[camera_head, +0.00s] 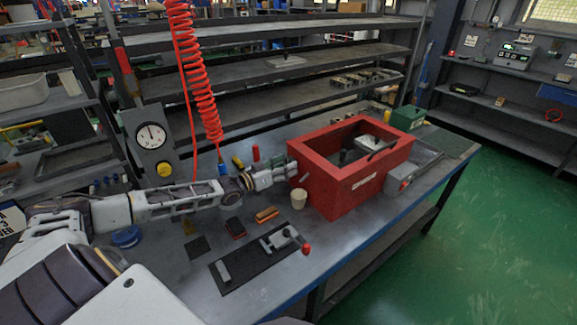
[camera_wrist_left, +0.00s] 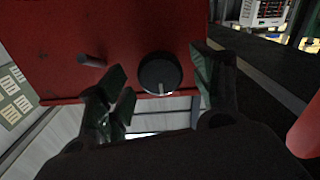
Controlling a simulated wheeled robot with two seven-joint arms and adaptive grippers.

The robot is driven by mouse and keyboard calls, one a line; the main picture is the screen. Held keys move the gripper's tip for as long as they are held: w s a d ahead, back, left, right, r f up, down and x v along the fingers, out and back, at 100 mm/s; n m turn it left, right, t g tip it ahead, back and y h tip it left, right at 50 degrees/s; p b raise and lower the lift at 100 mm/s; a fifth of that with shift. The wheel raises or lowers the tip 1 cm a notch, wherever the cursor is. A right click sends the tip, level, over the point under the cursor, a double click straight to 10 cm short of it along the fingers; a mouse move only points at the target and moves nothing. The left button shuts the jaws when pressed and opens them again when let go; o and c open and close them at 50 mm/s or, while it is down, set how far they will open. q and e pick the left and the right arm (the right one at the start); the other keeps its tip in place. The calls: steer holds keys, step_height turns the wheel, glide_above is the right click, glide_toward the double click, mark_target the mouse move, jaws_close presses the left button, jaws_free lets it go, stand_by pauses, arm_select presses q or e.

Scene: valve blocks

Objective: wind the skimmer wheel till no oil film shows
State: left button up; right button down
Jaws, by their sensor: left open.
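The red open-topped box (camera_head: 358,185) stands on the workbench. Its inside is dark, with some grey parts in it; I cannot tell whether an oil film shows. In the left wrist view, a round black knob (camera_wrist_left: 160,74) with a pale mark at its lower edge sits on the red wall (camera_wrist_left: 135,25); it seems to be the skimmer wheel. A short dark peg (camera_wrist_left: 92,60) sticks out left of it. My left gripper (camera_head: 287,172) is at the box's left side. Its open fingers (camera_wrist_left: 162,64) stand either side of the knob, with visible gaps. My right gripper is out of view.
A clamp with a red-tipped handle (camera_head: 285,241) lies in front on a dark plate. A red coiled hose (camera_head: 197,80) hangs behind my arm, near a dial gauge (camera_head: 152,136). A green box (camera_head: 408,118) stands behind.

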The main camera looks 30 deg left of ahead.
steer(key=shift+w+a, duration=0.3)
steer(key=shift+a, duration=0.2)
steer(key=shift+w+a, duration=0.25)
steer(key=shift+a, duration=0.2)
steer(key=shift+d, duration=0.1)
